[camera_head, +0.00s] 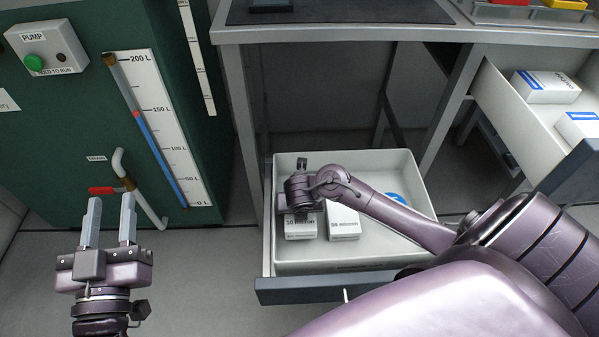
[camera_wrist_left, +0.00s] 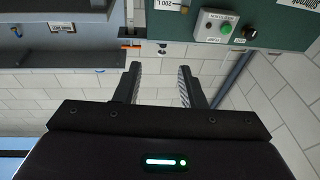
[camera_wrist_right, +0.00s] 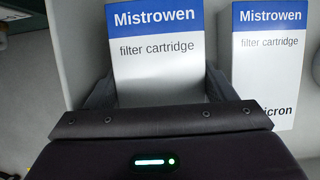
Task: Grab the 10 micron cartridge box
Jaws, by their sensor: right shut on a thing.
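Two white filter cartridge boxes stand side by side in the open lower drawer (camera_head: 385,245). The left box (camera_head: 300,228) has my right gripper (camera_head: 303,203) over it; the right box (camera_head: 343,222) is beside it. In the right wrist view my right gripper is shut on one box (camera_wrist_right: 155,50), with a finger on each side. The other box (camera_wrist_right: 268,65) is just to its right and apart from the fingers. The micron number on the held box is hidden or too small to read. My left gripper (camera_head: 110,218) is open and empty, away at the left.
An upper drawer (camera_head: 497,95) at the right is open and holds more white and blue boxes (camera_head: 546,86). A table (camera_head: 340,12) stands behind the lower drawer. A green tank (camera_head: 95,110) with a gauge and red-handled drain is at the left. Something blue (camera_head: 396,198) lies in the lower drawer.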

